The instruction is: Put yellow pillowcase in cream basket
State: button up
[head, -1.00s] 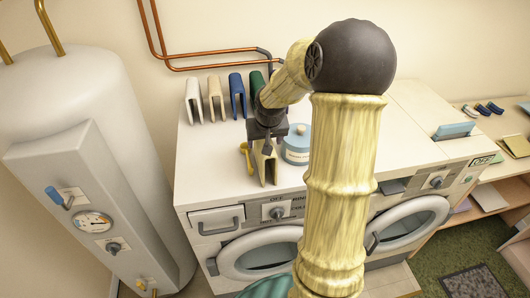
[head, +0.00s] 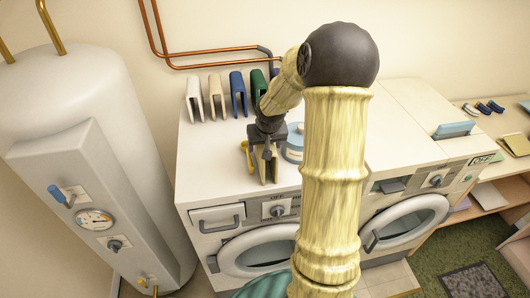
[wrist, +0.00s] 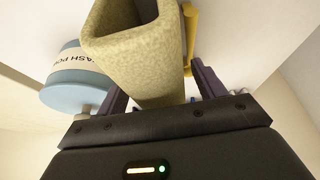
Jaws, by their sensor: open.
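A folded, pale yellow cloth, which looks like the yellow pillowcase (head: 262,171), stands upright on top of the left washing machine near its front edge. My gripper (head: 266,152) is above it, with its dark fingers reaching down beside it. In the wrist view the pillowcase (wrist: 135,50) shows as a hollow, U-shaped fold between the two open fingers (wrist: 160,92). The gripper hides part of it in the head view. I cannot make out a cream basket in these frames.
A light blue tub (head: 294,146) stands close right of the gripper, and a yellow tool (head: 246,155) lies close left. White, cream, blue and green folded cloths (head: 216,97) stand in a row behind. The white boiler (head: 75,100) is at left.

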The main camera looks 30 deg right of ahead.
jog(key=shift+f, duration=0.2)
dwell(0.4)
jog(key=c, duration=1.2)
jog(key=shift+r, duration=0.1)
notch_tip(320, 180, up, 10)
jog(key=shift+r+b, duration=0.15)
jog(key=shift+b, duration=0.45)
jog(key=shift+w, duration=0.1)
